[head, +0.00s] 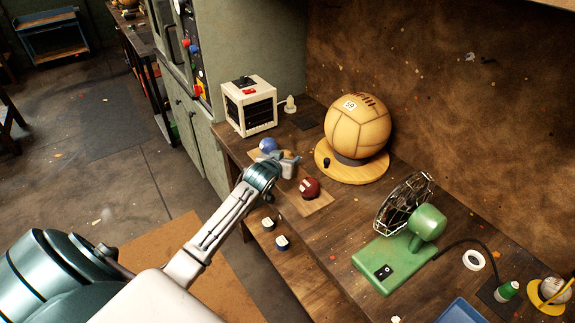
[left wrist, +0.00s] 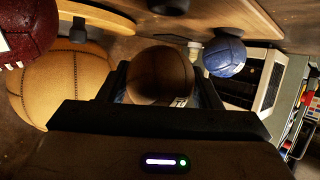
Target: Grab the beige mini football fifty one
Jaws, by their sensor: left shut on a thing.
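In the left wrist view, a small brownish ball (left wrist: 160,75), in shadow, sits between the two fingers of my left gripper (left wrist: 165,92). A pale label shows at its lower edge, but its number cannot be read. In the head view my left gripper (head: 287,162) is over the workbench, between a blue ball and a dark red ball, shut on the small ball, which it mostly hides. My right gripper is not in view.
A blue ball (head: 267,146) and dark red ball (head: 309,188) lie beside the gripper. A large tan ball (head: 357,125) marked with a number stands on a round wooden base (head: 352,172). A white box (head: 249,106) and green fan (head: 428,226) flank them.

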